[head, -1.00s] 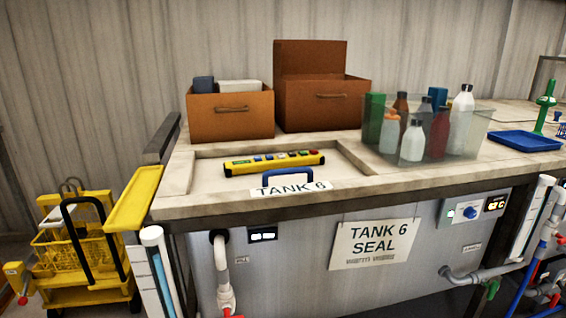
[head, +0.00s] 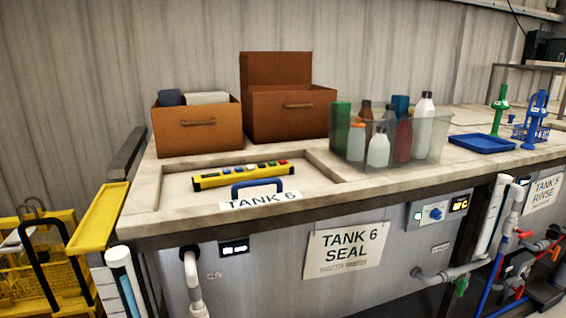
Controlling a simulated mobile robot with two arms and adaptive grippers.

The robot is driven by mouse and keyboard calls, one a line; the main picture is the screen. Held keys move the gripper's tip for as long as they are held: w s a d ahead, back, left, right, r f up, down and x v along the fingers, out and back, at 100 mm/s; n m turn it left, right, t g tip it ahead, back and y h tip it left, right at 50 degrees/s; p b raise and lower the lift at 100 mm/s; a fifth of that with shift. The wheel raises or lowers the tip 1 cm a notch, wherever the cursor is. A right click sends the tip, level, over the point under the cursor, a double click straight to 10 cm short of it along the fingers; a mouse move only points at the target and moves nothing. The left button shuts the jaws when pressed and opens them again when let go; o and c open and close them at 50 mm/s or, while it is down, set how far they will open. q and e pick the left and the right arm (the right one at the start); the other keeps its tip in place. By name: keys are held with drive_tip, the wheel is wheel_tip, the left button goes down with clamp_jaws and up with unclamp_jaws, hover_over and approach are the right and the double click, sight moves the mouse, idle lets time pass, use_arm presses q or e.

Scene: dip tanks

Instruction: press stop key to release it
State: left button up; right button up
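A yellow pendant control box (head: 240,174) lies on the lid of tank 6 in the head view, behind the lid's blue handle (head: 257,186). It has a row of several coloured keys, with a red key (head: 283,162) at its right end. The keys are too small to read, so I cannot tell which are pressed in. Neither of my grippers shows in this view.
Two brown boxes (head: 197,130) stand at the back left of the tank top. A clear bin (head: 420,150) of bottles stands right of the lid, with a blue tray (head: 482,143) beyond. A yellow ledge (head: 98,218) and yellow cart (head: 35,262) are at left.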

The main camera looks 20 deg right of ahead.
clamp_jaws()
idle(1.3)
